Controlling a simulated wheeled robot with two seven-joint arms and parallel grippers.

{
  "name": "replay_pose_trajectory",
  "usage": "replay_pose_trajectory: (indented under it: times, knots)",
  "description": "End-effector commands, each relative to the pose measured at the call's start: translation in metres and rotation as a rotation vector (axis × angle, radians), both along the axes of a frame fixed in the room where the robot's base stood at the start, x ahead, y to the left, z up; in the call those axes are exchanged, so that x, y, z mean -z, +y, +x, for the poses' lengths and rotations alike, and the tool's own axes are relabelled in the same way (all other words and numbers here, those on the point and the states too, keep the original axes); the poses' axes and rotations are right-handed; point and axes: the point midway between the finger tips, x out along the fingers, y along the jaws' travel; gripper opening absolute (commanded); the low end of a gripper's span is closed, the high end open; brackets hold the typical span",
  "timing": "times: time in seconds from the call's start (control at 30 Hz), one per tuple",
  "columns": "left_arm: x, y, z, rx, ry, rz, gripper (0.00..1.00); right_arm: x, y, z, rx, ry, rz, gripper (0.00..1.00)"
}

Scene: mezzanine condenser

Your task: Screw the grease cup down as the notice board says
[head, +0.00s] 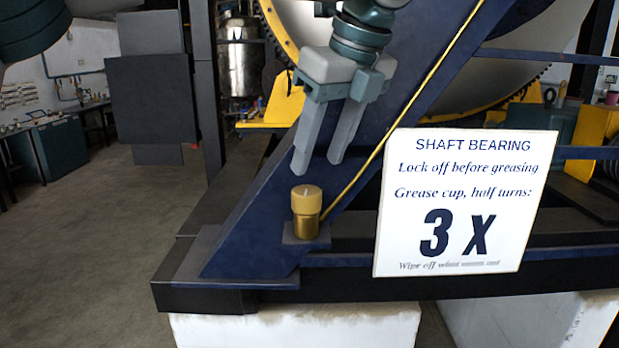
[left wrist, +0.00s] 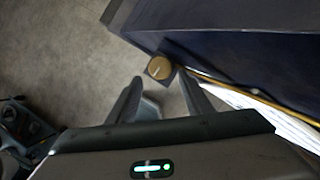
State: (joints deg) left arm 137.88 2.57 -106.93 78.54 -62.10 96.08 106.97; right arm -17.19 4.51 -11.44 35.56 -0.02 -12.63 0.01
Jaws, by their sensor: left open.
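The brass grease cup (head: 306,211) stands upright on a small bracket of the dark blue frame, with a round tan cap that bears a pale mark line. In the left wrist view the cap (left wrist: 159,68) shows from above, just beyond the fingertips. My left gripper (head: 317,166) is open and empty, its fingers pointing down a little above the cup, not touching it. The white notice board (head: 465,200) reads "SHAFT BEARING", "Lock off before greasing", "Grease cup, half turns: 3 X"; its last line about wiping off is partly illegible. My right gripper is not in view.
A thin yellow pipe (head: 400,119) runs from beside the cup up along the slanted blue beam (head: 262,205). A large wheel with a yellow rim stands behind. The frame rests on white blocks (head: 295,330). Open grey floor (head: 80,240) lies to the left.

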Motion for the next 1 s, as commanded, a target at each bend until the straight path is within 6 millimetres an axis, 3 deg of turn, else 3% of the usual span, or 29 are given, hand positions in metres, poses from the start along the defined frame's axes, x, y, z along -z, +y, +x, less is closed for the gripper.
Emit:
replay_pose_trajectory:
  times: [0.4, 0.87, 1.0]
  knots:
    - [0.056, 0.015, 0.018, 0.001, 0.001, 0.001, 0.46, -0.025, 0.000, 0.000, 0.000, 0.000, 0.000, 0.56]
    - [0.067, 0.018, 0.021, 0.000, 0.000, 0.000, 0.46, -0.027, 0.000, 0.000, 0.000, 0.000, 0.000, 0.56]
    - [0.067, 0.018, 0.021, 0.000, 0.000, 0.000, 0.17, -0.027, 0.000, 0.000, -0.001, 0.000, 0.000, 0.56]
